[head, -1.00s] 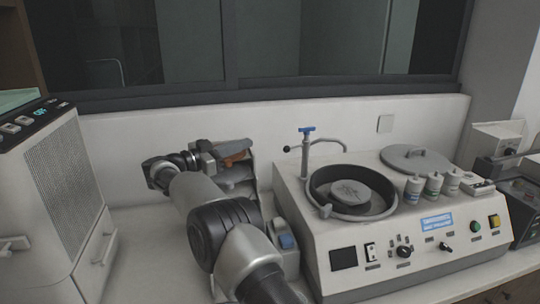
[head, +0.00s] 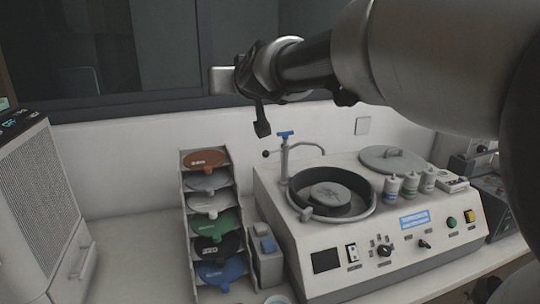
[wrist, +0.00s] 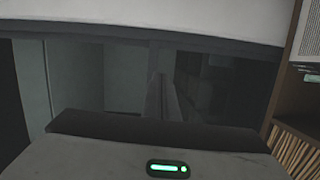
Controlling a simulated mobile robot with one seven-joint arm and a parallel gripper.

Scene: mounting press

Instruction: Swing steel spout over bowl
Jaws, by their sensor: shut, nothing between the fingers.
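The steel spout (head: 308,144) is a thin curved tube on an upright post with a blue handle (head: 285,134) at the back left of the machine. It points right, and its tip shows above the bowl's back rim, not over the middle. The round dark bowl (head: 299,190) is set in the machine top with a grey disc (head: 330,195) inside.
A rack (head: 186,215) of coloured discs stands left of the machine (head: 350,268), with a small grey box (head: 266,262) between. A round lid (head: 392,158) and several bottles (head: 391,188) sit on the machine's right. My arm crosses the upper right.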

